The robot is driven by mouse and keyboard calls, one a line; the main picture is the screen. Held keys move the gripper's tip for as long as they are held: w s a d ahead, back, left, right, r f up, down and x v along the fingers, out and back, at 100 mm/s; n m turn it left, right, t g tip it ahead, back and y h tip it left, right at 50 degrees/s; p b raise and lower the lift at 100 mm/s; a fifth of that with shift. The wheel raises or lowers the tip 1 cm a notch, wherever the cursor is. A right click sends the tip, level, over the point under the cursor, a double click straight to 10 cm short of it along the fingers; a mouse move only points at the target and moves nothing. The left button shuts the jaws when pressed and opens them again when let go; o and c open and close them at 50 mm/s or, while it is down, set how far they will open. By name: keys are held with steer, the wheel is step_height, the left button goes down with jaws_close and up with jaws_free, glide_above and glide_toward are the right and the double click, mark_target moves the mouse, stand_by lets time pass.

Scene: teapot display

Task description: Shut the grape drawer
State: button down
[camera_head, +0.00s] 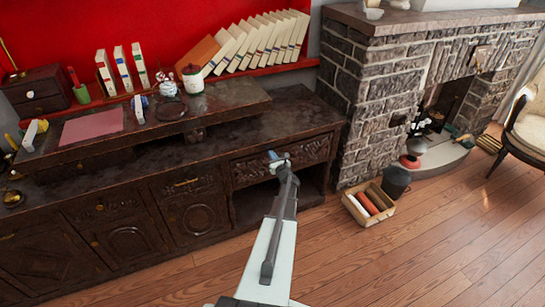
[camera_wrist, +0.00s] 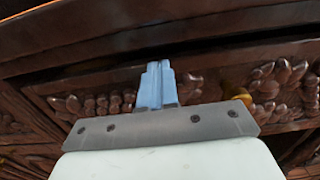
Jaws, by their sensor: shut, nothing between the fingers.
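The grape drawer (camera_head: 312,152) is the dark carved drawer at the right end of the long wooden sideboard, above an open recess. Its front fills the middle of the wrist view (camera_wrist: 95,101), with carved grape clusters and a gold knob (camera_wrist: 240,97) right of the fingers. The drawer front looks close to flush under the top; I cannot tell whether a small gap remains. My gripper (camera_head: 274,157) is at the drawer front, its blue fingers (camera_wrist: 156,84) together and empty, pointing at the carving left of the knob. Whether the fingertips touch the wood is unclear.
The sideboard top (camera_head: 225,140) overhangs the drawer. A raised shelf carries a pink mat (camera_head: 92,127), a teapot (camera_head: 168,88) and a white jar (camera_head: 193,79). A wooden crate (camera_head: 352,210) and dark bucket (camera_head: 396,181) stand right on the floor, before the stone fireplace (camera_head: 375,90).

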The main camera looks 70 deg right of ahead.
steer(key=shift+w+d+r, duration=0.1)
steer(key=shift+w+d, duration=0.25)
steer(key=v, duration=1.5)
steer(key=shift+n, duration=0.3)
